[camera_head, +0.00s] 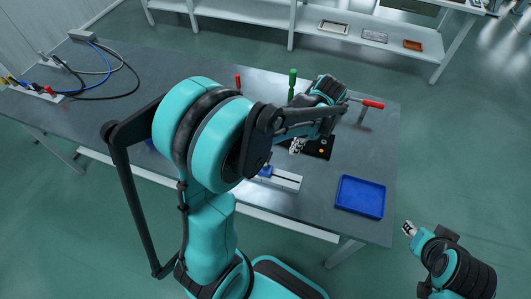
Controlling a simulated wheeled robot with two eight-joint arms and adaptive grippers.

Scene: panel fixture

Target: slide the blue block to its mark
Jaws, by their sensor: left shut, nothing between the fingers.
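The blue block (265,171) shows in the head view as a small blue patch at the right edge of my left arm, which hides part of it. It sits at a pale, narrow rail (288,181) on the grey table. I cannot make out its mark. My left gripper (296,147) is shut and empty, beyond the rail and beside a dark panel. My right gripper (408,229) is off the table's right side at the lower right, far from the block. It is too small to tell whether it is open.
A dark panel (318,150) with small buttons lies beyond the rail. A blue tray (360,197) stands at the right. A green-handled tool (292,82) and a red-handled one (373,104) stand at the back. Cables (105,72) lie at the left. My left arm covers the table's middle.

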